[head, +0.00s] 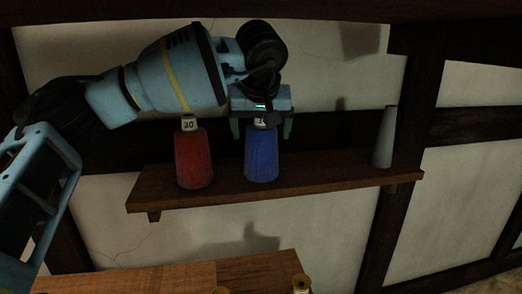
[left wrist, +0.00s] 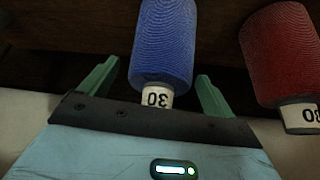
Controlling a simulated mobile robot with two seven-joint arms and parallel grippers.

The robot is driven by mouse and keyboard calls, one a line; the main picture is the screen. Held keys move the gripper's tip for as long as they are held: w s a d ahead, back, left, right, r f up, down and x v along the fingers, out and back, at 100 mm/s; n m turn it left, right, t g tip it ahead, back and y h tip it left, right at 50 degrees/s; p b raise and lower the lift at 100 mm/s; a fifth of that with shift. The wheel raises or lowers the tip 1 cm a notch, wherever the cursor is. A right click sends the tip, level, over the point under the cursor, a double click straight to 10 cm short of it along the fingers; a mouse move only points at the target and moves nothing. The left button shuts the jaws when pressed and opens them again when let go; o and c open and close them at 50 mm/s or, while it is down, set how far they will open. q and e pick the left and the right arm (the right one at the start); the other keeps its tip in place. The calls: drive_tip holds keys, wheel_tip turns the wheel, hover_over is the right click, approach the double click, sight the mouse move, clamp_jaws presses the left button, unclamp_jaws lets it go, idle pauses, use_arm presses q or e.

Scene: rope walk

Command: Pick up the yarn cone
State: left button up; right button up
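A blue yarn cone (head: 262,160) stands upright on a wooden wall shelf (head: 325,178). Its white label reads 30 in the left wrist view, where the blue cone (left wrist: 163,45) sits between my fingers. A red yarn cone (head: 193,160) with a similar label stands to its left on the shelf; it is at the right edge of the left wrist view (left wrist: 285,50). My left gripper (head: 262,130) is open and points down over the blue cone's top. Its green fingers (left wrist: 157,71) are on either side, with gaps to the yarn. My right gripper is not in view.
A bare grey cone (head: 384,138) stands near the shelf's right end, with clear shelf between it and the blue cone. A wooden top (head: 170,280) with small spool-like things (head: 301,285) lies below. A plastered wall with dark beams is behind.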

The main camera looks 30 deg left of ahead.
use_arm(q)
drive_tip(key=c, duration=1.4)
drive_tip(key=shift+c, duration=0.2)
drive_tip(key=shift+d+r, duration=0.1)
drive_tip(key=shift+r, duration=0.05)
